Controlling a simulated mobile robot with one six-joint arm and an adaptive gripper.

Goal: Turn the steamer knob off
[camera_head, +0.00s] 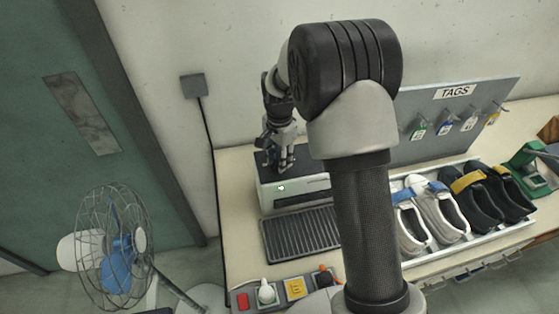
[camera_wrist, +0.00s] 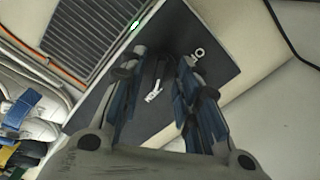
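The steamer (camera_head: 290,200) is a pale box with a dark top and a lit green light on its front, at the left end of the bench. Its dark top (camera_wrist: 225,65) fills the middle of the wrist view, with the green light at its edge. A small white lever-like piece (camera_wrist: 154,93), perhaps the knob, shows between my fingers. My gripper (camera_wrist: 164,57) is open, its fingers apart on either side of that piece. In the head view my gripper (camera_head: 282,162) is over the steamer's top; whether it touches is unclear.
A dark ribbed grille (camera_head: 300,233) lies before the steamer. A control strip (camera_head: 268,293) with coloured parts is at the front edge. Several strapped shoes (camera_head: 437,212) stand in a rack at right, below a TAGS board (camera_head: 455,92). A fan (camera_head: 115,245) stands at left.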

